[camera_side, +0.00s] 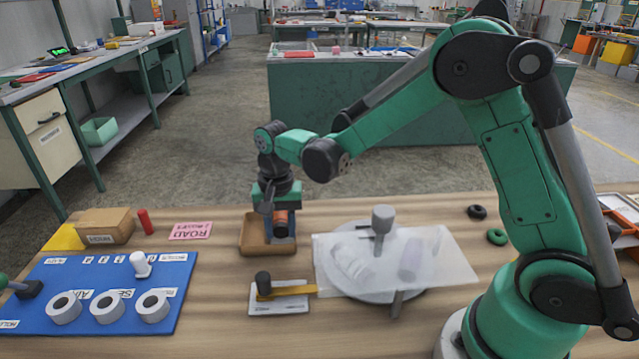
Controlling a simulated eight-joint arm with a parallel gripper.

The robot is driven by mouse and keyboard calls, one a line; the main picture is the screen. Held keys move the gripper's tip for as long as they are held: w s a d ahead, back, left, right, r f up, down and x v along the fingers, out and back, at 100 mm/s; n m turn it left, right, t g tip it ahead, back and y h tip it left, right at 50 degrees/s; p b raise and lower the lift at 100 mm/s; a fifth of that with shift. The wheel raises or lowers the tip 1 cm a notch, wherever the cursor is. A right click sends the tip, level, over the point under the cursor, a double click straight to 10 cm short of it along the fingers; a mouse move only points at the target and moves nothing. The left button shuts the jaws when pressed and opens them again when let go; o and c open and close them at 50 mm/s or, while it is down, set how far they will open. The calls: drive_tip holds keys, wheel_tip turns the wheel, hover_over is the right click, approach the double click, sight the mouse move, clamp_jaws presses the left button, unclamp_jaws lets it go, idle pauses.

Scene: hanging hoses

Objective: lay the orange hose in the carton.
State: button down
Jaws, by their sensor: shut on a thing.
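My gripper (276,205) points down over a shallow brown open tray (250,248) in the middle of the bench. It is shut on a short cylinder with an orange band (281,217) and a dark lower part. The cylinder stands roughly upright over or inside the tray; I cannot tell whether it touches the bottom. No long orange hose shows. A closed brown cardboard box (104,226) with a label sits at the back left, apart from my gripper.
A blue board (100,275) with white rings and a white peg lies at left. Right of the tray, a translucent sheet (440,262) covers a round grey plate. A yellow-handled tool (290,291) lies in front.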

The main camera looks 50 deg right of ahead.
unclamp_jaws()
idle(0.5)
idle(0.4)
drive_tip(key=shift+r, duration=3.5)
